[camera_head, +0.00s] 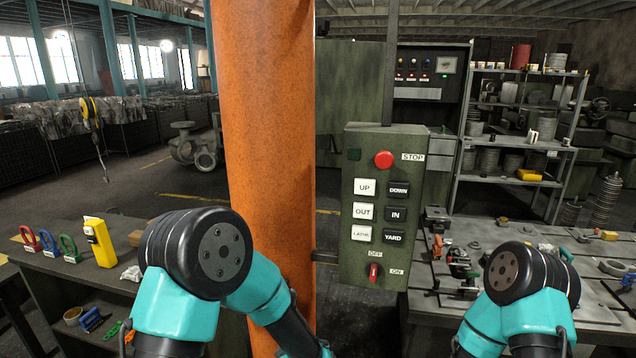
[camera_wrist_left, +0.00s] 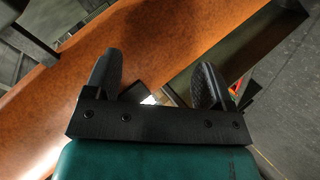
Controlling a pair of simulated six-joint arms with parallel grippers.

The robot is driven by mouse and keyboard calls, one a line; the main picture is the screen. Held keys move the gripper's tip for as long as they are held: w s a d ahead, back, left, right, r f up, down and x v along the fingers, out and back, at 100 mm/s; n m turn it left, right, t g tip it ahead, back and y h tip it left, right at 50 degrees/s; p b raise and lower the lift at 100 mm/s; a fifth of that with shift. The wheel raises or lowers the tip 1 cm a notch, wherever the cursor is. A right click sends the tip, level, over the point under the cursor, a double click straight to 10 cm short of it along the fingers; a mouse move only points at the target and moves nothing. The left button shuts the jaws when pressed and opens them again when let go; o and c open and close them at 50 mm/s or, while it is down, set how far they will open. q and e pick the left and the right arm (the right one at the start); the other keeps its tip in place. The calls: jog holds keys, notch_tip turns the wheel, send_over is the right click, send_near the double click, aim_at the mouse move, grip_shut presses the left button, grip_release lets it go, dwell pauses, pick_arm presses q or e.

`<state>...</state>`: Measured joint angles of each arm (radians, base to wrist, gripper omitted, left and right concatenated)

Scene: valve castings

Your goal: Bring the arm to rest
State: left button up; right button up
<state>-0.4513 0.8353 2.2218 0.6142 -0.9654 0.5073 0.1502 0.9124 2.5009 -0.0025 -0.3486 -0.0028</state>
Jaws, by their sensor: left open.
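My left gripper (camera_wrist_left: 158,78) shows in the left wrist view with its two dark fingers spread apart and nothing between them. An orange surface, apparently the orange column (camera_head: 265,120), lies beyond the fingers there. I cannot tell how far the fingertips are from it. In the head view my left arm bends at a black joint in front of the column and runs down out of the bottom edge, so its gripper is hidden. My right arm shows its bent joint at lower right. Its gripper is out of view.
A green control box (camera_head: 386,210) with a red stop button (camera_head: 384,159) and labelled buttons stands right of the column. A metal worktable (camera_head: 590,312) with small parts is at right. A dark bench (camera_head: 50,262) with shackles and a yellow device (camera_head: 100,242) is at left.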

pick_arm(q)
jog(key=s+a+f+m+g+h, duration=0.1)
jog(key=s+a+f+m+g, duration=0.5)
jog(key=a+f, duration=0.5)
jog(key=s+a+f+m+g+h, duration=0.1)
jog(key=s+a+f+g, duration=0.1)
jog(key=s, duration=0.5)
jog(key=s+a+f+m+g+h, duration=0.1)
jog(key=s+a+f+g, duration=0.2)
jog(key=s, duration=0.4)
notch_tip(320, 180, down, 2)
jog(key=shift+s+a+f, duration=0.25)
jog(key=shift+s+a, duration=0.15)
jog(key=shift+a, duration=0.3)
